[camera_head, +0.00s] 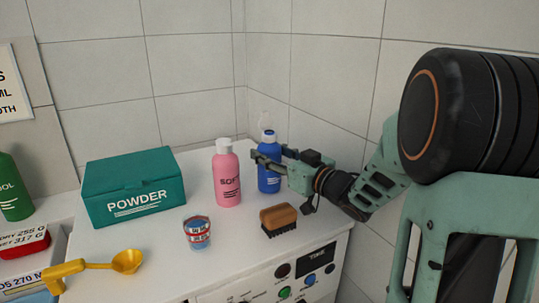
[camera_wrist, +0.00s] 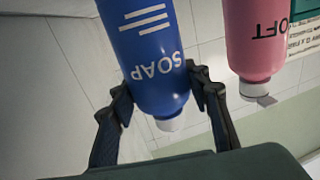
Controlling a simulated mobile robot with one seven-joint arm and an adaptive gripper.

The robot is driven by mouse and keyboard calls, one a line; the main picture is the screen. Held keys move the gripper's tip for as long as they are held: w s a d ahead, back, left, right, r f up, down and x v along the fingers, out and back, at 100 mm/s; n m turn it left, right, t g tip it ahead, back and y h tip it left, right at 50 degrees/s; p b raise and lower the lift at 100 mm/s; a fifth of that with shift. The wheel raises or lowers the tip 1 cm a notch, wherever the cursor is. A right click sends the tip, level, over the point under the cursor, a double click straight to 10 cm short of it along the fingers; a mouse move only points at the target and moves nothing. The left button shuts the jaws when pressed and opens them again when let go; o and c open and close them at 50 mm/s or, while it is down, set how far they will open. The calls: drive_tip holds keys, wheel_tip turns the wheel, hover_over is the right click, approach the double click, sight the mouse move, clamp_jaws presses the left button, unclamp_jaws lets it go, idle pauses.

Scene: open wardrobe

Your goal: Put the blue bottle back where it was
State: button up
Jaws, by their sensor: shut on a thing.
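The blue bottle (camera_head: 269,178), with a white cap, is upright at the back right corner of the white machine top. My gripper (camera_head: 272,159) reaches in from the right and is shut on the upper part of the bottle. In the wrist view the blue bottle (camera_wrist: 150,50), labelled SOAP, appears upside down between my two fingers (camera_wrist: 163,90). Whether its base touches the top or hangs slightly above it I cannot tell.
A pink bottle (camera_head: 227,178) stands just left of the blue one. A brown brush (camera_head: 278,217) lies in front. A blue-and-red cup (camera_head: 197,232), a green POWDER box (camera_head: 133,187) and a yellow scoop (camera_head: 90,267) are further left. Tiled walls (camera_head: 330,100) close the back and right.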

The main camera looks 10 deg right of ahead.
drive_tip(key=shift+f, duration=0.2)
drive_tip(key=o, duration=1.4)
drive_tip(key=shift+r, duration=0.2)
drive_tip(key=shift+s+d, duration=0.15)
drive_tip(key=v, duration=1.1)
drive_tip(key=shift+s+d+r+b, duration=0.1)
drive_tip(key=shift+s+b, duration=0.2)
drive_tip(key=shift+b, duration=0.05)
